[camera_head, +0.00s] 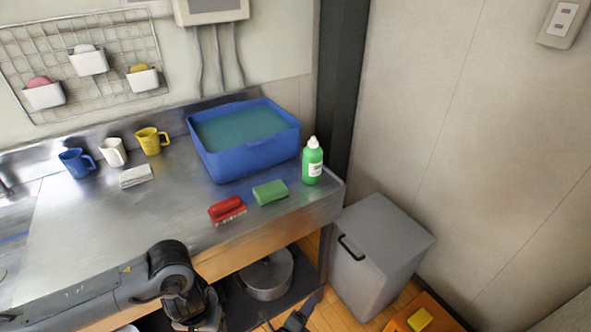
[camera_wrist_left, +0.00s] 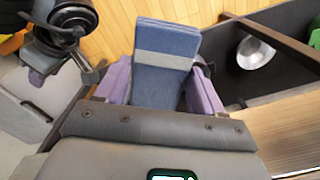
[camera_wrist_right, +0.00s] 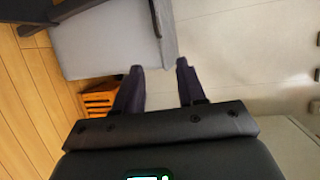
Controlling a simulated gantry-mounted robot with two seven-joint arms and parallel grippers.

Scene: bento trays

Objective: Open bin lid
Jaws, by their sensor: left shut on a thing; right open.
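The grey bin (camera_head: 385,265) stands on the floor right of the counter. Its lid (camera_head: 385,222) looks closed, with a black handle (camera_head: 350,248) at the front edge. My right gripper (camera_head: 288,310) is low and left of the bin, apart from it. In the right wrist view its open, empty fingers (camera_wrist_right: 159,68) point towards the bin (camera_wrist_right: 105,42) and its handle (camera_wrist_right: 156,18). My left gripper (camera_wrist_left: 163,80) is shut on a blue folded bundle with a grey band (camera_wrist_left: 165,62). In the head view its fingers and the bundle are hidden.
An orange crate (camera_head: 450,318) with a yellow item sits beside the bin. The counter (camera_head: 110,235) holds a blue basin (camera_head: 250,157), green bottle (camera_head: 312,165), sponge (camera_head: 270,191), red brush (camera_head: 227,208) and mugs. A pot (camera_head: 266,277) stands on the shelf below.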

